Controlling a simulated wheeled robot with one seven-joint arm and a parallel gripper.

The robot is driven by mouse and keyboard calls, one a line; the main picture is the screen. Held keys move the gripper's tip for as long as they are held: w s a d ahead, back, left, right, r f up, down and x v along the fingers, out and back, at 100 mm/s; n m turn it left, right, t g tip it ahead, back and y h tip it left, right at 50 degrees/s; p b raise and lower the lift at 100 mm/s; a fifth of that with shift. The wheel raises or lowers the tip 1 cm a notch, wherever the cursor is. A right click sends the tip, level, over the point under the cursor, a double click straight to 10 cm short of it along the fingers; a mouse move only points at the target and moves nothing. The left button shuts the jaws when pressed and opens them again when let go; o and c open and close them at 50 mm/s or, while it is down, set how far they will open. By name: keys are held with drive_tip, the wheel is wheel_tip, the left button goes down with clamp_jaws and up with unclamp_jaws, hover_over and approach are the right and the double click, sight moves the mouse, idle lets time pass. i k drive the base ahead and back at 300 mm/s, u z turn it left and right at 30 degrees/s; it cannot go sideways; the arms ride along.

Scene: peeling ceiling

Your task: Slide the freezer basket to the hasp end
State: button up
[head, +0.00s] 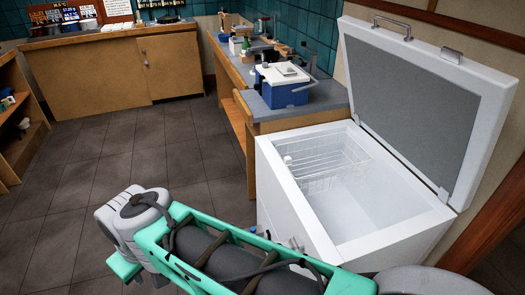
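The white chest freezer (285,205) stands at the right with its lid (425,100) raised. The white wire freezer basket (325,160) hangs inside at the far end of the opening, near the counter. The near part of the interior looks empty. A metal handle (392,26) and a smaller metal fitting (451,55) sit on the lid's upper edge; I cannot tell for sure which is the hasp. My teal and grey arm crosses the bottom foreground, in front of the freezer. My gripper cannot be made out.
A wooden counter (255,125) with a blue and white cooler box (284,86) adjoins the freezer's far end. A wooden cabinet (110,70) stands at the back, and an open shelf (18,125) at the left. The dark tiled floor (130,150) between them is clear.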

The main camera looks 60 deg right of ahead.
sight(287, 162)
drive_tip(key=z, duration=0.35)
drive_tip(key=i, duration=1.4)
drive_tip(key=z, duration=0.6)
